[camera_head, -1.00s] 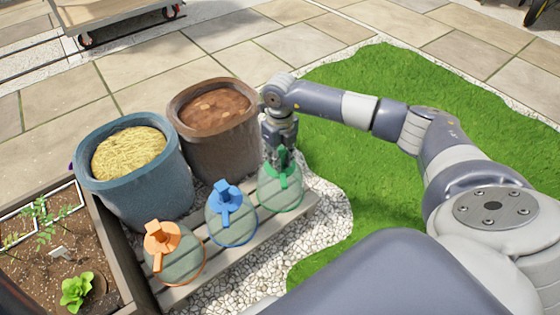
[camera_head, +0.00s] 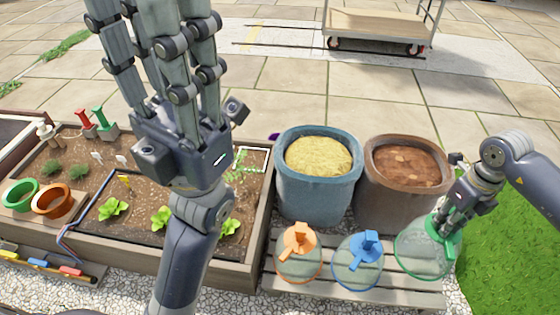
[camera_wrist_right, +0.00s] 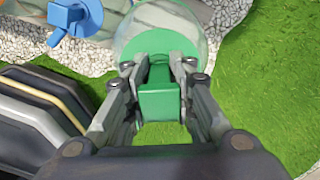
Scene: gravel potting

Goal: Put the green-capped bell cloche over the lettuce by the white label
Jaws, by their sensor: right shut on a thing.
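The green-capped bell cloche (camera_head: 418,257) is clear with a green rim and appears raised over the right end of the slatted bench. My right gripper (camera_head: 450,228) is shut on its green handle, which also shows between the fingers in the right wrist view (camera_wrist_right: 160,100). Lettuces stand in the planter bed: a left one (camera_head: 112,208), a middle one (camera_head: 160,218) and a right one (camera_head: 229,228). A yellow label (camera_head: 125,181) stands near the left one. The white label seen earlier near the right lettuce is now hidden behind my left arm. My left gripper (camera_head: 150,20) is open and empty, fingers upward, over the bed.
An orange-capped cloche (camera_head: 299,262) and a blue-capped cloche (camera_head: 358,268) stand on the slatted bench (camera_head: 405,292). A blue tub (camera_head: 310,190) and a brown tub (camera_head: 395,200) stand behind them. The wooden planter wall (camera_head: 262,215) lies between bench and bed.

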